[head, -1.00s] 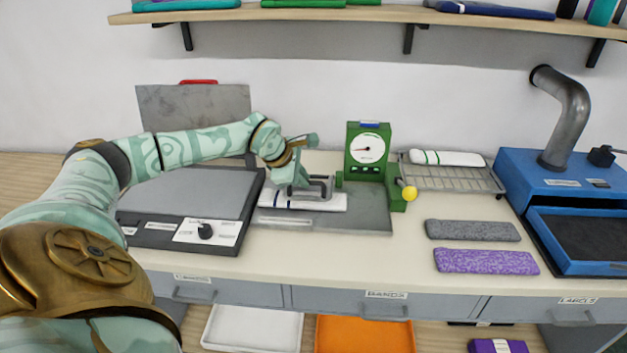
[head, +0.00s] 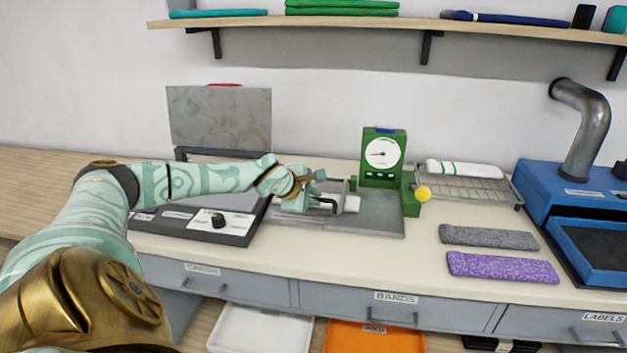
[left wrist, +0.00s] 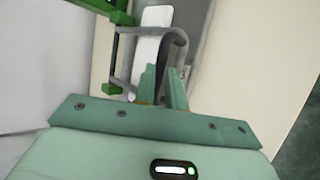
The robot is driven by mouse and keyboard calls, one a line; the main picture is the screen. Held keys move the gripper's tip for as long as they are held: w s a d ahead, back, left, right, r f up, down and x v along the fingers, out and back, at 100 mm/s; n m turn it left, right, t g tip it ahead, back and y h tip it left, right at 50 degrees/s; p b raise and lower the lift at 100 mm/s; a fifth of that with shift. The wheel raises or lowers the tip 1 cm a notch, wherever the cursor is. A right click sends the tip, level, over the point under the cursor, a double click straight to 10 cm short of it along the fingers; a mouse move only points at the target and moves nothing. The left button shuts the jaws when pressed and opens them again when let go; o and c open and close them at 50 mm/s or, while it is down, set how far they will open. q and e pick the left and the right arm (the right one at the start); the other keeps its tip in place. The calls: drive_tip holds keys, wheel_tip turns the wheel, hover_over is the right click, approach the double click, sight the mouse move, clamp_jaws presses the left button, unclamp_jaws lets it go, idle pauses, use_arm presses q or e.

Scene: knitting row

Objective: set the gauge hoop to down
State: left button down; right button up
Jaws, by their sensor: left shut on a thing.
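The green gauge (head: 383,154) with a round white dial and a yellow knob (head: 422,194) stands on a grey plate (head: 372,222). Its grey hoop (left wrist: 181,48) reaches out over a white knit piece (left wrist: 151,50) on the plate. In the head view my arm and gripper partly cover the hoop. My left gripper (head: 326,203) is shut on the hoop's outer side; its fingers (left wrist: 166,88) also show in the left wrist view. I cannot tell whether the hoop touches the knit piece. My right gripper is out of view.
A press (head: 222,221) with its grey lid up stands left of the gauge. A wire rack (head: 466,187) with a white piece, grey and purple strips (head: 503,267) and a blue machine (head: 565,207) are to the right. The counter front is clear.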

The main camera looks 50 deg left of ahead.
use_arm(q)
drive_tip(key=f, duration=0.1)
drive_tip(key=s+d+f, duration=0.1)
drive_tip(key=shift+f+g+h, duration=0.3)
drive_tip(key=shift+f, duration=0.05)
drive_tip(key=c, duration=1.6)
unclamp_jaws()
drive_tip(key=shift+o, duration=0.7)
drive_tip(key=shift+w+f, duration=0.1)
drive_tip(key=shift+a, duration=0.1)
drive_tip(key=shift+s+r+p, duration=0.2)
drive_tip(key=shift+r+p, duration=0.1)
drive_tip(key=shift+r, duration=0.15)
drive_tip(key=p+v, duration=0.3)
drive_tip(key=v, duration=1.2)
drive_tip(key=shift+s+r, duration=0.15)
drive_tip(key=shift+r, duration=0.25)
